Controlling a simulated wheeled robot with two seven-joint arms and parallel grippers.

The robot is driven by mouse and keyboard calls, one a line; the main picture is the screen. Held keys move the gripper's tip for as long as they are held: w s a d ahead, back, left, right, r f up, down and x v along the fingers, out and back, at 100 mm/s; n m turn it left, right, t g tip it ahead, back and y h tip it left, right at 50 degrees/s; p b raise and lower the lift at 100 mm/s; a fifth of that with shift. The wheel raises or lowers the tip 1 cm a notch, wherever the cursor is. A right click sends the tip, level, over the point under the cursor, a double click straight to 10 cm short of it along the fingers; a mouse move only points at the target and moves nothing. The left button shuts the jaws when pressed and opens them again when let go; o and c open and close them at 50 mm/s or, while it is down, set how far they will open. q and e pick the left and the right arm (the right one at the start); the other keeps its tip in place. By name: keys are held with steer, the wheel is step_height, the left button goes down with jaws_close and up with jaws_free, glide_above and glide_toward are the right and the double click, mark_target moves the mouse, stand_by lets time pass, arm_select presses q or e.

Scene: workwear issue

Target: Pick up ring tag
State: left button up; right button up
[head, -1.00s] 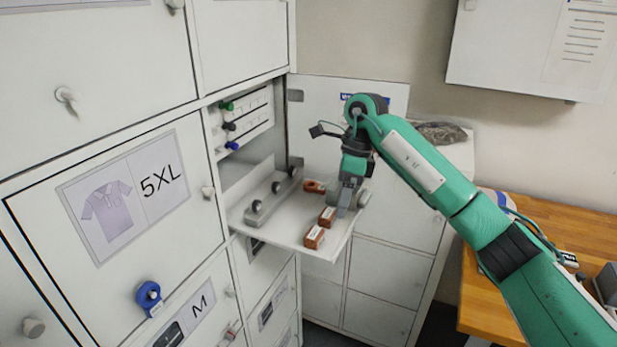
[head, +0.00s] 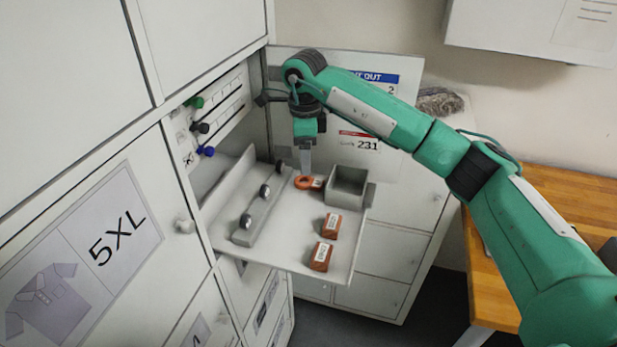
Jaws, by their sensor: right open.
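The ring tag (head: 314,184), an orange-brown tag with a ring at its left end, lies at the back of the pull-out shelf (head: 345,262) in the head view. My right gripper (head: 305,172) points down just above its ring end. Its fingers overlap in this view, so the gap between them is hard to see, and I cannot tell whether they touch the ring. The gripper is open and holds nothing that I can see. My left gripper is not in view.
Two orange-brown labelled blocks (head: 332,226) (head: 321,257) lie nearer on the shelf. A grey open box (head: 347,186) stands right of the tag. A grey rail with round knobs (head: 246,205) runs along the left. Coloured pegs (head: 199,127) sit on the locker wall.

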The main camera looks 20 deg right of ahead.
mark_target(309, 183)
step_height(309, 183, down, 2)
steer(key=shift+f+p, duration=0.1)
steer(key=shift+p, duration=0.55)
step_height(309, 183, down, 4)
steer(key=shift+w+r+p, duration=0.1)
steer(key=shift+w+p, duration=0.05)
steer(key=shift+p, duration=1.1)
steer(key=shift+f, duration=0.4)
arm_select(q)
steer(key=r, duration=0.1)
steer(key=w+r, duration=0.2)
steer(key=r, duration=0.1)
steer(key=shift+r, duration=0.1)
arm_select(e)
steer(key=shift+c, duration=0.5)
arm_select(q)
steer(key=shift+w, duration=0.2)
arm_select(e)
steer(key=c, duration=0.9)
